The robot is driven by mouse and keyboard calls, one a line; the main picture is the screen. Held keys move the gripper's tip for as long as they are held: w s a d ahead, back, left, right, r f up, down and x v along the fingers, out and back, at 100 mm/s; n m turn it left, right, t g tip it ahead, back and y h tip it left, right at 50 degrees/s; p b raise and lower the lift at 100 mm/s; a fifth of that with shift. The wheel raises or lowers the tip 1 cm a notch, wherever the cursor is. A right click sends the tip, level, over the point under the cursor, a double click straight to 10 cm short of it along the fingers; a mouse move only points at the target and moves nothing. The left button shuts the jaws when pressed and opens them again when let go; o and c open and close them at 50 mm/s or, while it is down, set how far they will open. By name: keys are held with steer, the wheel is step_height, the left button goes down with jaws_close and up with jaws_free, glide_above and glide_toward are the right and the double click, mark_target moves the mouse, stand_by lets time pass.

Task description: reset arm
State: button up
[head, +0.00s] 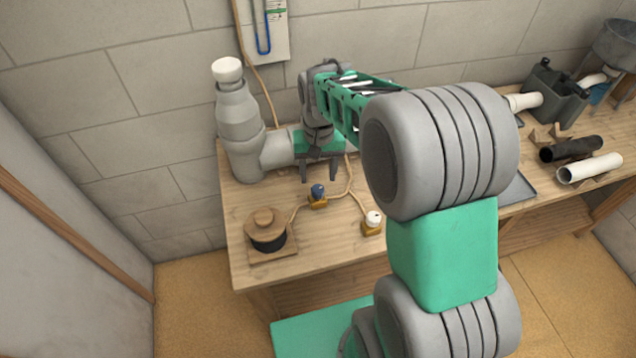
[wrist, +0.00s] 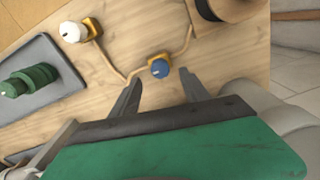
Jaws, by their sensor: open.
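My gripper (head: 320,172) is open and empty above the wooden bench (head: 245,212) in the head view, with its fingers pointing down. In the wrist view its two dark fingers (wrist: 160,90) stand apart, with nothing between them. A blue-capped fitting (head: 318,193) on a brass base is just in front of the fingers. It also shows in the wrist view (wrist: 160,68), beyond the fingertips and apart from them. My arm reaches in from the right of the head view and hides part of the bench.
A grey pipe with a white cap (head: 238,115) stands close left of my gripper. A spool (head: 267,230) and a white-capped fitting (head: 372,222) sit near the front edge. A tray with a green part (wrist: 30,80) lies left in the wrist view. Pipes (head: 590,167) lie right.

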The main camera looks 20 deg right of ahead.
steer(key=shift+r, duration=1.3)
steer(key=shift+w+f+n, duration=0.1)
steer(key=shift+w+n, duration=0.15)
steer(key=shift+n, duration=0.15)
steer(key=s+f, duration=0.4)
steer(key=s, duration=0.2)
steer(key=s+r+n, duration=0.1)
steer(key=s+r, duration=0.2)
steer(key=s, duration=0.6)
step_height(320, 180, up, 6)
steer(key=t, duration=0.3)
steer(key=shift+w+a+r, duration=0.15)
steer(key=shift+w+a, duration=0.05)
steer(key=shift+w, duration=0.1)
